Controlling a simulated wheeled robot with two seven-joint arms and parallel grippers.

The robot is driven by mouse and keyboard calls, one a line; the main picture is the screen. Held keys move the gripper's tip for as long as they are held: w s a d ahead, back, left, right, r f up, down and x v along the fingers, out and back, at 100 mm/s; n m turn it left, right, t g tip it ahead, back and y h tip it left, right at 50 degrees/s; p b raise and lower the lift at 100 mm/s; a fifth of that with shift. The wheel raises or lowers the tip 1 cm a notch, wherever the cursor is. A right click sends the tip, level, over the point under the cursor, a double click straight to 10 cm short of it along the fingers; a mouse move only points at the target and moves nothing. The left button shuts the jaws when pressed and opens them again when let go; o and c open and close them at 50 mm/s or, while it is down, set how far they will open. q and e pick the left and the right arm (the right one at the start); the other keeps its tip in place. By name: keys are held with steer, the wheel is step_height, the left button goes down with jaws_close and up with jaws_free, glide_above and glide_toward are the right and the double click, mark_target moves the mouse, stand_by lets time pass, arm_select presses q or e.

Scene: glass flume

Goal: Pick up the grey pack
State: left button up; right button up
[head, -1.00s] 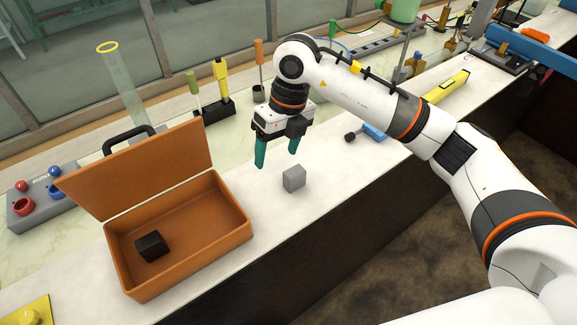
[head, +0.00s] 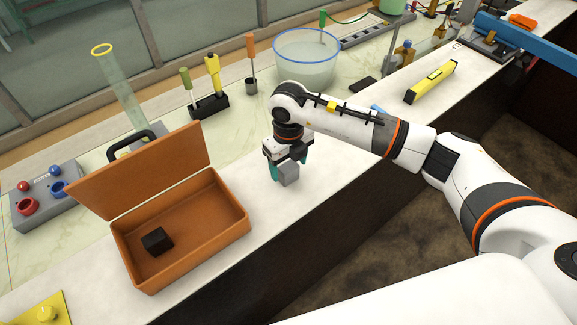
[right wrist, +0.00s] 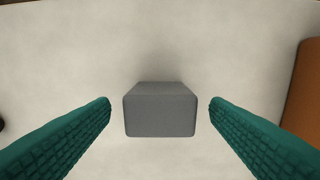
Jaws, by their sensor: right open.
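The grey pack (head: 289,175) is a small grey block standing on the pale bench top, to the right of the open orange-brown case. In the right wrist view the pack (right wrist: 160,110) sits in the middle, between the two green fingers, with a gap on each side. My right gripper (head: 289,174) points down over the pack and is open; its fingers (right wrist: 160,114) do not touch the pack in the wrist view. Its body and one finger hide the pack's upper and left parts in the head view. My left gripper is not in view.
The open case (head: 231,241) holds a black block (head: 157,241). A glass bowl of liquid (head: 305,62), a tool stand (head: 209,106) and a yellow level (head: 432,82) are farther back. The bench's front edge runs close by the pack.

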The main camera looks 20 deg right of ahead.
steer(key=shift+f, duration=0.7)
steer(key=c, duration=1.1)
steer(key=shift+r, duration=0.1)
